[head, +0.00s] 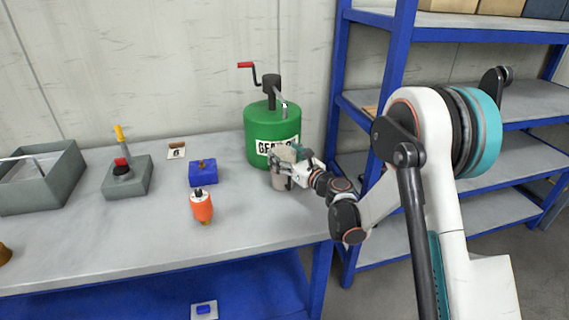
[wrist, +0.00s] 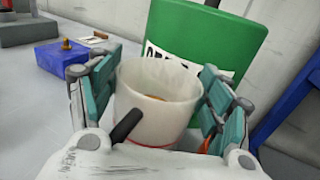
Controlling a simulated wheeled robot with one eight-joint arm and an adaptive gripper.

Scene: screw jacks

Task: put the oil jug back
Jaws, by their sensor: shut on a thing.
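The oil jug (head: 282,184), a pale open-topped jug, is between the fingers of my gripper (head: 287,169), just in front of the green drum at the right end of the bench. In the wrist view the jug (wrist: 158,120) is upright, with a dark handle toward me and some amber-brown inside. The teal finger pads of my gripper (wrist: 158,95) are shut on its two sides. I cannot tell whether its base touches the bench top. The green drum (head: 257,122) has a crank pump on its lid and a partly hidden label; it also shows in the wrist view (wrist: 205,45).
On the grey bench (head: 255,228) are a blue block (head: 203,174), an orange bottle-like item (head: 202,208), a grey lever box (head: 127,180), a small card (head: 176,151) and a grey tray (head: 60,185). A blue shelf rack (head: 385,80) stands right. The bench's front middle is clear.

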